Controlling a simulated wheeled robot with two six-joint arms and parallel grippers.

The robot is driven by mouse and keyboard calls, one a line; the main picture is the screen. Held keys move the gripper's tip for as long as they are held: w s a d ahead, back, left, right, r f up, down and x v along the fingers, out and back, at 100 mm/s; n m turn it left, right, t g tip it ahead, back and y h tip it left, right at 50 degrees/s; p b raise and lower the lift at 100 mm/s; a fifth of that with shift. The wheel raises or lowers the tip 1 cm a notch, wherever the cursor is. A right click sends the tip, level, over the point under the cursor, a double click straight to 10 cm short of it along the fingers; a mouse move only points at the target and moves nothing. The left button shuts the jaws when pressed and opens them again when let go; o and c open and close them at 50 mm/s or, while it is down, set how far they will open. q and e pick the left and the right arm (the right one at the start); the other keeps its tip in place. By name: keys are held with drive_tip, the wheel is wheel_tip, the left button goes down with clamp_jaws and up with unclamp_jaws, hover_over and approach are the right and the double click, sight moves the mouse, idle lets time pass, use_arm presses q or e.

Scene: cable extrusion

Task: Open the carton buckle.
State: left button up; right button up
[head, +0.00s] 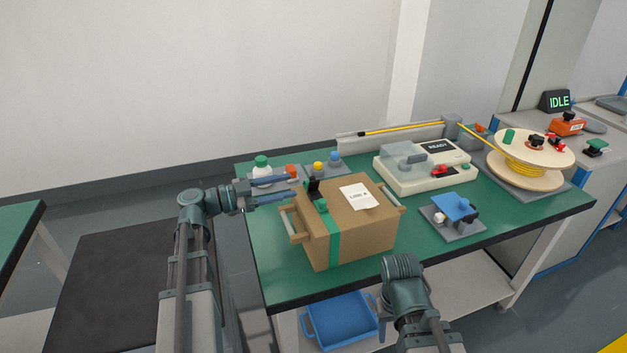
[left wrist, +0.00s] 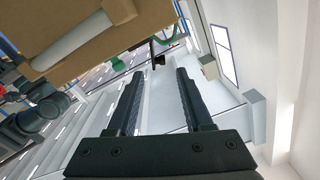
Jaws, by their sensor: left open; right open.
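The brown carton (head: 372,233) stands on the green-topped table, with a green strap (head: 334,245) down its near side. The buckle (head: 321,206) is green, at the carton's top left edge, with a black lever-like part (head: 313,186) standing up from it. The left wrist view shows a green part (left wrist: 118,63) and a black part (left wrist: 157,53) beyond the fingers. My left gripper (head: 292,185) is open and empty, left of the buckle and apart from it; its two fingers also show in the left wrist view (left wrist: 160,78). My right arm shows at bottom centre, but its gripper cannot be made out.
Side handles (head: 292,225) stick out from the carton. A blue tray (head: 341,320) sits below.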

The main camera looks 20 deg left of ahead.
sight(313, 177)
use_arm(q)
drive_tip(key=x, duration=0.8)
drive_tip(key=shift+d, duration=0.1)
drive_tip(key=shift+c, duration=0.2)
